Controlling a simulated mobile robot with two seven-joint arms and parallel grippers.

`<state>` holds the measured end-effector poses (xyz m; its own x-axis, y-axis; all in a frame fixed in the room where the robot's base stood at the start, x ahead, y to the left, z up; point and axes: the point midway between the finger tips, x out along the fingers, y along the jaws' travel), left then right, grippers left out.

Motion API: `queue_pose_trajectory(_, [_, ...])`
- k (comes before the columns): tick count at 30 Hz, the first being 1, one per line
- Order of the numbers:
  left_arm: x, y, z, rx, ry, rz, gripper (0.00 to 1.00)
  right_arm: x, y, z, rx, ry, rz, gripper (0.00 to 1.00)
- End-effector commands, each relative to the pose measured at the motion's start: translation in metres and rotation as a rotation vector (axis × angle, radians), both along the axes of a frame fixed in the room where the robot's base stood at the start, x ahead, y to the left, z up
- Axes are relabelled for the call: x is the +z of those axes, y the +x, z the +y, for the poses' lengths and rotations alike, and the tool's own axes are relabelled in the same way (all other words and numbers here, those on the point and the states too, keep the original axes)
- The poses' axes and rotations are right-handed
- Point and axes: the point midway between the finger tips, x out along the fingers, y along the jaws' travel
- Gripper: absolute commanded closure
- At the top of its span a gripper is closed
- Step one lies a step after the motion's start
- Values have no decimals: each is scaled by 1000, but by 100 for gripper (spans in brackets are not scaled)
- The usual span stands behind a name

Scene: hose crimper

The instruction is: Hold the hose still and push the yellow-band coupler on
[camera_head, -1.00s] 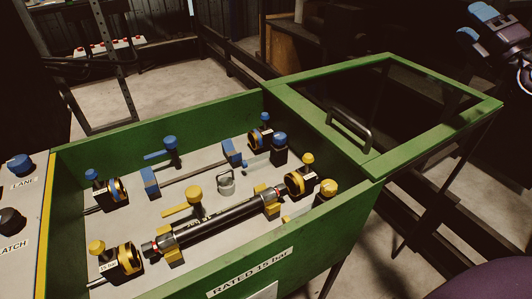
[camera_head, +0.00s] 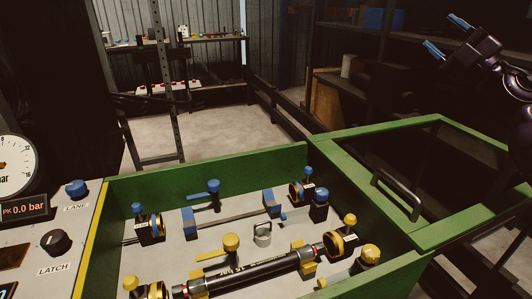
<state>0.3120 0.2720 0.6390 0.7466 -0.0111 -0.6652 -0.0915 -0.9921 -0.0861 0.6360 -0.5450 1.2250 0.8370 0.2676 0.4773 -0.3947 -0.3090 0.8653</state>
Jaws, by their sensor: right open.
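A black hose (camera_head: 255,272) lies in yellow cradles on the pale floor of a green-walled box. A yellow-band coupler (camera_head: 340,243) stands by its right end; I cannot tell whether they touch. Another yellow-band coupler (camera_head: 152,292) is at its left end, cut by the lower frame edge. A yellow-knobbed clamp (camera_head: 231,243) stands behind the hose. My right gripper (camera_head: 446,36) is open and empty, with blue fingertips, high at the upper right and far from the hose. My left gripper is not in view.
A parallel lane with blue-band couplers (camera_head: 150,226) lies behind. The green framed lid (camera_head: 365,133) with a grey handle (camera_head: 398,195) is open to the right. A panel with a gauge (camera_head: 14,165) and a LATCH knob (camera_head: 56,242) is at left. A metal rack upright (camera_head: 163,80) stands behind.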

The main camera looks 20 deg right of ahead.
Motion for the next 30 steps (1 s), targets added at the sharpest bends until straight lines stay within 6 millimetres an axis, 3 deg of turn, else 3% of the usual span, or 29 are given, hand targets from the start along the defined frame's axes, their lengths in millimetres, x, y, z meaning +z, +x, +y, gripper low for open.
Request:
queue_pose_trajectory(6, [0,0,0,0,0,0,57,7,35,54,81,-141,-37,45])
queue_pose_trajectory(15, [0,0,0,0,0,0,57,23,72,134,183,-361,-109,45])
queue_pose_trajectory(23, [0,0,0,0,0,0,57,36,92,209,277,-579,-191,45])
queue_pose_trajectory(30, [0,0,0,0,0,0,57,23,94,303,443,-860,-264,45])
